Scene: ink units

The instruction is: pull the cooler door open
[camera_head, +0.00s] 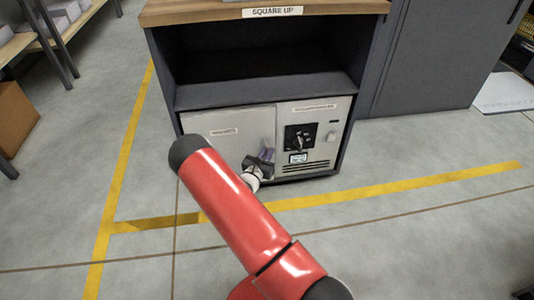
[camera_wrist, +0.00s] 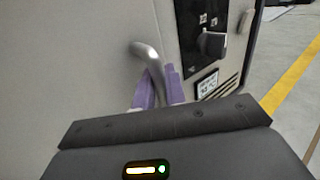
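The cooler door (camera_head: 222,137) is the pale left panel in the lower part of a dark cabinet. It looks closed, its face about level with the control panel beside it. Its curved silver handle (camera_wrist: 146,50) shows near the door's right edge in the wrist view. My gripper (camera_head: 266,153) is at the handle, with purple fingers (camera_wrist: 160,88) on either side of the bar. The fingers are close together and look shut on it. The lower part of the handle is hidden by the fingers and gripper body.
A control panel (camera_head: 311,135) with a black knob and vents is right of the door. An open shelf (camera_head: 260,90) and wooden top (camera_head: 200,11) are above. A grey cabinet (camera_head: 430,60) stands at right. The floor before the door is clear except for my red arm.

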